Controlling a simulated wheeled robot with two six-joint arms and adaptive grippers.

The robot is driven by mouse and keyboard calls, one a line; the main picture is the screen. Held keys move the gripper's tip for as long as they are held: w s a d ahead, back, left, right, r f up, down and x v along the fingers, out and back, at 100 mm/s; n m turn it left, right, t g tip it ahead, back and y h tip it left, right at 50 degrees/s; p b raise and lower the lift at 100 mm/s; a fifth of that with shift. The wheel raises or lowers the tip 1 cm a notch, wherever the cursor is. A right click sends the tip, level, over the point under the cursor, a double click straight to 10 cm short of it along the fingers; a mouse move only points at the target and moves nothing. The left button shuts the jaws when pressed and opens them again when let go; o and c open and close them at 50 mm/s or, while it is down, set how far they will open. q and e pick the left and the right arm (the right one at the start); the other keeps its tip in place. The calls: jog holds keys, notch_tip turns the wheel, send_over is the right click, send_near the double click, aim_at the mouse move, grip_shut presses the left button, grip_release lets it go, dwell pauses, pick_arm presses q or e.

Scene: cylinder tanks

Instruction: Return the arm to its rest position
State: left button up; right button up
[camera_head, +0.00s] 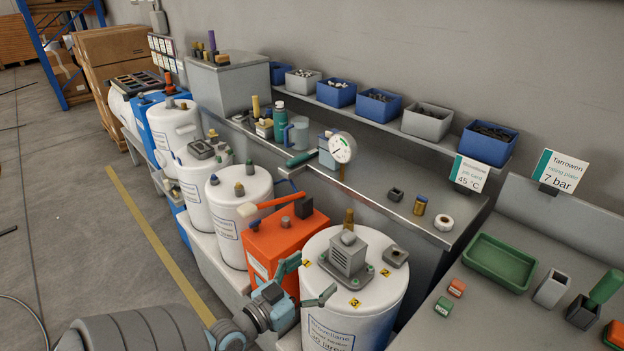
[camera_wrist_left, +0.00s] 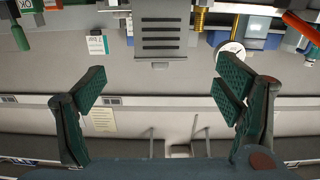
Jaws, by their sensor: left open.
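My left gripper (camera_head: 305,281) is open and empty. In the head view its arm comes in from the bottom left, and its fingers overlap the front side of the nearest white tank (camera_head: 378,290). In the left wrist view the two green fingers (camera_wrist_left: 162,84) stand wide apart with nothing between them. A grey finned block (camera_head: 347,256) sits on that tank's top; a grey slotted block (camera_wrist_left: 160,38) shows beyond the fingers in the wrist view. I cannot tell whether the fingers touch the tank. My right gripper is not in view.
An orange tank (camera_head: 283,239) with a red-handled valve stands close beside the gripper. More white tanks (camera_head: 240,208) line up behind it. A grey bench (camera_head: 440,263) with a green tray (camera_head: 499,262) lies right. The floor (camera_head: 60,240) at left is mostly clear.

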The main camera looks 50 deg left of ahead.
pick_arm(q)
jog(key=shift+f, duration=0.1)
dwell(0.6)
jog(key=s+a+f+g+y, duration=0.1)
jog(key=s+a+f+g, duration=0.15)
jog(key=s+f, duration=0.55)
jog(key=s+a+f+g, duration=0.1)
jog(key=s+f+g, duration=0.25)
jog(key=f, duration=0.75)
jog(key=s+a+f+g+y, duration=0.1)
jog(key=s+f+g, duration=0.35)
jog(key=f, duration=0.55)
jog(key=s+d+f+g, duration=0.3)
jog(key=s+f, duration=0.2)
jog(key=s, duration=0.2)
jog(key=s+d+f+g, duration=0.25)
jog(key=s+f, duration=0.25)
jog(key=s, duration=0.3)
jog(key=d+f+h, duration=0.1)
jog(key=d+f, duration=0.1)
jog(key=d, duration=0.7)
jog(key=shift+s+d+f+m+g+h, duration=0.15)
jog(key=shift+s+d+m+g+h, duration=0.15)
jog(key=shift+d+m, duration=0.1)
jog(key=shift+a, duration=0.1)
